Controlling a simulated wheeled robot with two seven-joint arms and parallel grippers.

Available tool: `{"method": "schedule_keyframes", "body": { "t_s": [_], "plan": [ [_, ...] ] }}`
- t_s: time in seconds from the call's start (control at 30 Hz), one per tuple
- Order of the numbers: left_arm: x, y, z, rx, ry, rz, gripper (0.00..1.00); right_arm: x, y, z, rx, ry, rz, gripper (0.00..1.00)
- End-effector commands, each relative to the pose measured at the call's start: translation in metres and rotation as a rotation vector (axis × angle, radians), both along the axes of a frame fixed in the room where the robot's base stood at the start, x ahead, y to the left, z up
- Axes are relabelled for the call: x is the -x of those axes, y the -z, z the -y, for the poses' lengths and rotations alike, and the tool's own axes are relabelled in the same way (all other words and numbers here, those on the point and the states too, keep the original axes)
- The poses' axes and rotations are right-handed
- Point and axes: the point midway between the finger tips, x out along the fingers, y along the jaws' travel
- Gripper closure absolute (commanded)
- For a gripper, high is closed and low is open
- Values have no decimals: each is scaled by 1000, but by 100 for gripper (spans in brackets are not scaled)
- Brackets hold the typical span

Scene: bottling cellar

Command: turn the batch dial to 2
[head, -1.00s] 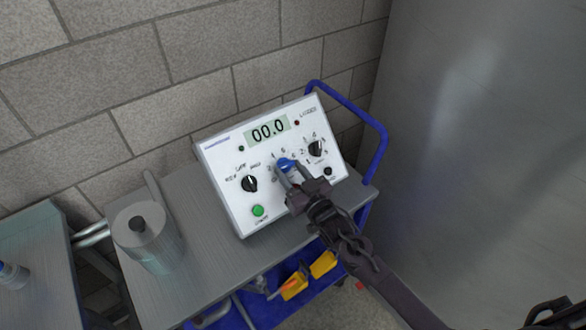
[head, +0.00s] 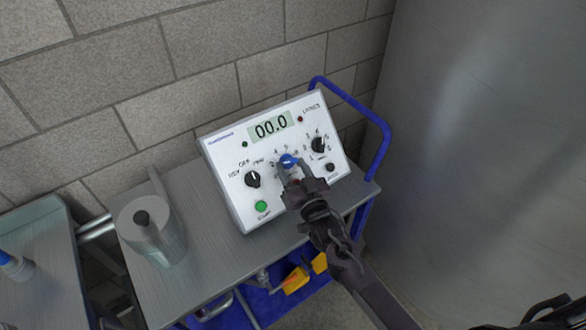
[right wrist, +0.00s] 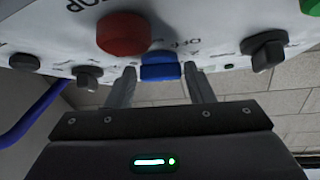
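The white control panel (head: 225,165) stands tilted on the cart with its display reading 00.0. A blue dial (head: 288,160) sits mid-panel among small numbers, between a black dial (head: 253,179) on the left and a black dial (head: 318,145) with numbers on the right. I cannot read which is labelled batch. My right gripper (head: 287,171) is at the blue dial. In the right wrist view its fingers (right wrist: 160,82) stand on either side of the blue dial (right wrist: 160,70), open, with narrow gaps. The dial's pointer is hidden. My left gripper is out of view.
A red stop button (right wrist: 123,33) is close to the fingers. A green button (head: 262,206) is at the panel's lower left. The blue cart rail (head: 380,125) rises at the right.

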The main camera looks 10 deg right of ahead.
Motion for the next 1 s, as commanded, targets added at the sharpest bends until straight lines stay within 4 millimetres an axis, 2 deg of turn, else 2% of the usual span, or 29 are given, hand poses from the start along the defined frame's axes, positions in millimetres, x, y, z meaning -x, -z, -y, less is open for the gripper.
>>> {"method": "schedule_keyframes", "body": {
  "t_s": [0.03,0.1,0.47,0.8,1.0],
  "plan": [
    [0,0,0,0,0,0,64,0,0,0,0,0,0,45],
    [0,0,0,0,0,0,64,0,0,0,0,0,0,36],
    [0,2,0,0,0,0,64,6,2,1,0,-1,-1,36],
    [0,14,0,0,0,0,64,57,7,11,0,-1,-2,36],
    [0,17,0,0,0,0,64,75,7,15,1,-1,-1,36]
  ]
}}
